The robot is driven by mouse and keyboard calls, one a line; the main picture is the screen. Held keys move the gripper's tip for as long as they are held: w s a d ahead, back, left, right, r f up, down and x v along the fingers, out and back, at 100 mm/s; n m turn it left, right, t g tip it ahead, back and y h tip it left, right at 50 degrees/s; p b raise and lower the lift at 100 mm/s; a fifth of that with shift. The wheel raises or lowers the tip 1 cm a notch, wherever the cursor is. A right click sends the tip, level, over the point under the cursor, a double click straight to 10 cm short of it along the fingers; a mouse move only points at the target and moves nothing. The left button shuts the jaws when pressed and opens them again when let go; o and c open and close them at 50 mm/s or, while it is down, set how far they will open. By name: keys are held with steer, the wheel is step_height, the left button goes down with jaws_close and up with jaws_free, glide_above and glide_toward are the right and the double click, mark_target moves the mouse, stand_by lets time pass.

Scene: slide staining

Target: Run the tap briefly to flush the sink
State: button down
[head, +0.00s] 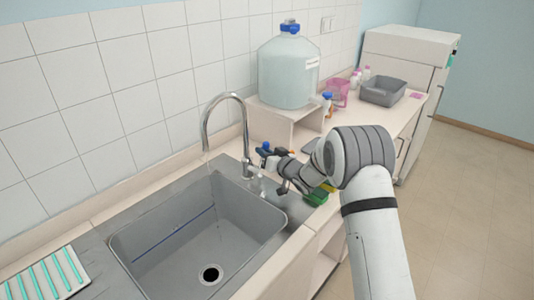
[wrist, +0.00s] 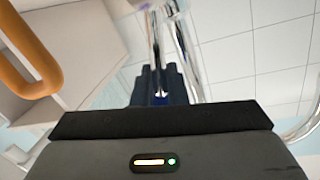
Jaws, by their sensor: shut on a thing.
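The chrome tap (head: 245,135) stands at the back right of the sink, its tall spout curving over the basin. No water shows below the spout. My gripper (head: 263,164) is at the tap's body, low on its right side. In the wrist view my gripper's dark fingers (wrist: 160,85) are close together, with the shiny tap (wrist: 186,50) right at their tips. They are shut on the tap's lever, which they mostly hide. The grey sink (head: 272,222) looks empty, with a dark round drain (head: 210,274) at its bottom.
A large clear carboy (head: 288,78) with a blue cap stands on a white shelf box behind my gripper. A green object (head: 317,197) lies below my arm. A grey tub (head: 383,91) is farther right. A rack with teal strips (head: 42,278) lies left of the sink.

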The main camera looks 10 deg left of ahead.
steer(key=c, duration=1.5)
jaws_free()
steer(key=shift+s, duration=0.1)
steer(key=shift+b+v, duration=1.05)
steer(key=shift+v, duration=2.8)
